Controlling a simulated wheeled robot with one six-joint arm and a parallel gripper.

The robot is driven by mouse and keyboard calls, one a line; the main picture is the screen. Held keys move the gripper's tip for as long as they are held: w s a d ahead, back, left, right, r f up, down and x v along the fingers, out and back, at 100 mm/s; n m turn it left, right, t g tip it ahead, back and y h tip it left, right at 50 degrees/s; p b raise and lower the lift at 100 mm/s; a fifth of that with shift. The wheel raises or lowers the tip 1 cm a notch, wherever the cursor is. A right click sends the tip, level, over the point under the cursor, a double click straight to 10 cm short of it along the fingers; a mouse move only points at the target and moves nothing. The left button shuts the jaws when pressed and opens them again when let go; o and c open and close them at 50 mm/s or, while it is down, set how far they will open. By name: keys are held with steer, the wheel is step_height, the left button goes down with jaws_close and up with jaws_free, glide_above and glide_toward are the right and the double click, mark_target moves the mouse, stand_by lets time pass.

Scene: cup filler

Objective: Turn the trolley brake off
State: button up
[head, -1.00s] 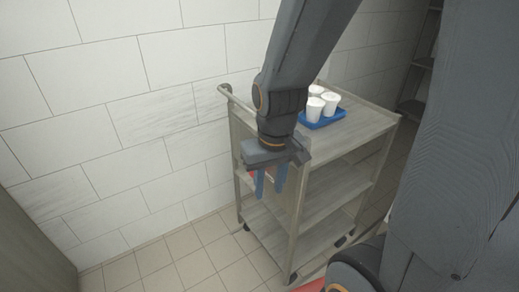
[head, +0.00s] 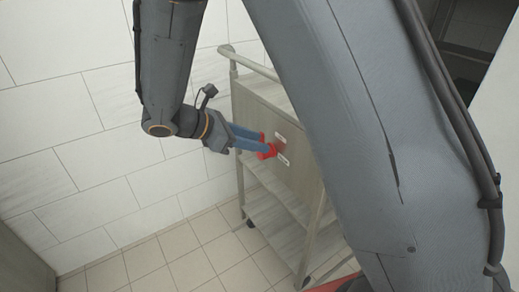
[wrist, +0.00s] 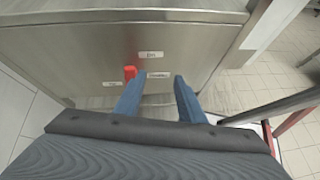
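The grey trolley (head: 262,108) stands by the tiled wall, its end panel facing my gripper. A small red brake lever (head: 268,153) shows on that panel at my fingertips in the head view. In the wrist view the red lever (wrist: 130,72) stands just left of the left fingertip, outside the gap between the fingers. My gripper (head: 262,143) has blue fingers, held apart with nothing seen between them. It also shows in the wrist view (wrist: 160,78), pointing at the panel. I cannot tell whether a finger touches the lever. The lever's base is partly hidden.
Small white labels sit around the lever, one above (wrist: 150,54) and others lower on either side; their text is too small to read surely. The trolley's push handle (head: 248,62) is at its upper left. Lower shelves (head: 275,222) are open. Tiled floor (head: 180,262) is clear at left.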

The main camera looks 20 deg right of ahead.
steer(key=w+a+n+t+h+b, duration=0.1)
steer(key=w+a+n+t, duration=0.1)
steer(key=w+a, duration=0.15)
glide_above(261, 157)
steer(key=w, duration=0.1)
steer(key=shift+d+f, duration=0.15)
steer(key=shift+f, duration=1.45)
jaws_close()
